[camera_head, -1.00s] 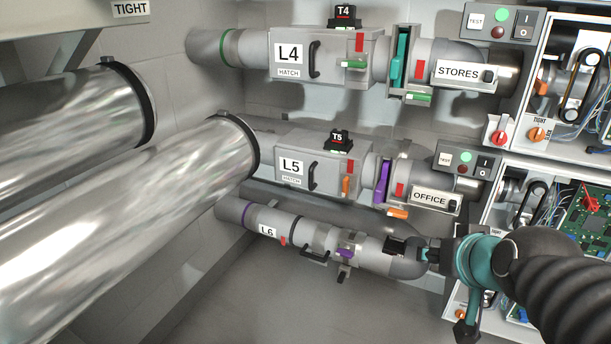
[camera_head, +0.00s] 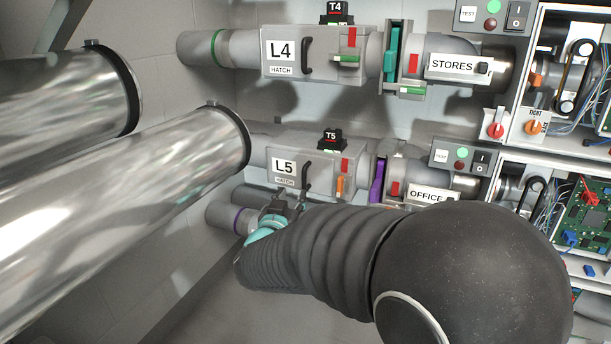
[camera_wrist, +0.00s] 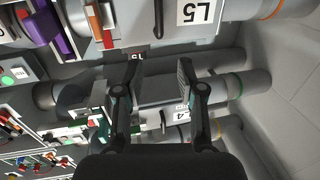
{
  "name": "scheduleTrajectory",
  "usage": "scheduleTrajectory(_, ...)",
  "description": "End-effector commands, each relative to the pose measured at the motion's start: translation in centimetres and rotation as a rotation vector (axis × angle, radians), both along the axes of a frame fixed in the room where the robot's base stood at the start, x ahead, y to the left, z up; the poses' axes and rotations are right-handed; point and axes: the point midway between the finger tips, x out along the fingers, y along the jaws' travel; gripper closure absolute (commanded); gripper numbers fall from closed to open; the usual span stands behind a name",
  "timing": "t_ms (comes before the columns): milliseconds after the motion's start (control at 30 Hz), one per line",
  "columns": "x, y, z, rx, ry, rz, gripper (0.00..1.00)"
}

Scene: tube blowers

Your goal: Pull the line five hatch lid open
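The line five hatch (camera_head: 266,151) is a grey box on the middle pipe, marked L5, with a dark bar handle (camera_head: 307,174) on its front. Its lid looks shut. An orange latch (camera_head: 340,187) hangs upright at the right end, below a red tab. In the wrist view the L5 label (camera_wrist: 198,12) and the handle (camera_wrist: 158,18) are upside down at the top. My gripper (camera_wrist: 160,72) is open, its two fingers apart with nothing between them. In the head view my gripper (camera_head: 284,205) is just below the hatch, apart from the handle as far as I can tell.
The line four hatch (camera_head: 322,65) is above, with its green latch lying flat. Large shiny pipes (camera_head: 120,195) fill the left. The purple slide gate (camera_head: 377,181) and the OFFICE sign (camera_head: 428,194) are to the right. My arm hides most of the L6 pipe (camera_head: 225,216).

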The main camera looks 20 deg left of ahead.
Motion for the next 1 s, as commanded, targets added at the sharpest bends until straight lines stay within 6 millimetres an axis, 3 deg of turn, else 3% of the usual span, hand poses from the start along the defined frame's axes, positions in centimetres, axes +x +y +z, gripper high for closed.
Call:
scheduleTrajectory(167,1.1,0.3,-0.1,-0.004,-0.007,-0.011,0.61)
scheduleTrajectory(700,10.6,1.3,-0.1,-0.003,-0.006,-0.009,0.61)
scheduleTrajectory(1000,13.3,1.7,-0.1,-0.004,-0.006,-0.006,0.61)
